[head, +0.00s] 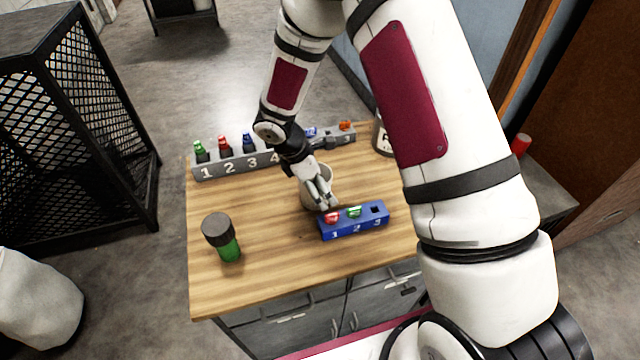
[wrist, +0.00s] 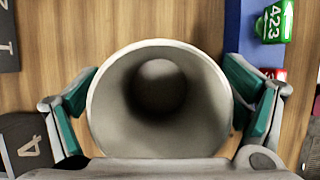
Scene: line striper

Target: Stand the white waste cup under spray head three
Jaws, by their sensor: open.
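The white waste cup (head: 308,198) stands upright on the wooden table, partly hidden by my gripper (head: 322,194). In the wrist view I look down into the empty-looking cup (wrist: 205,105). My gripper (wrist: 160,108) is open, with one teal-padded finger on each side of the cup and the rim close to both pads. A blue block (head: 342,233) numbered 1 to 3 is just in front of the cup. It holds a red piece (head: 332,217) at 1 and a green piece (head: 355,211) at 2; socket 3 is empty. I cannot make out which part is spray head three.
A long grey numbered rack (head: 212,171) with coloured pieces runs along the table's back. A dark-capped green bottle (head: 228,246) stands at the front left.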

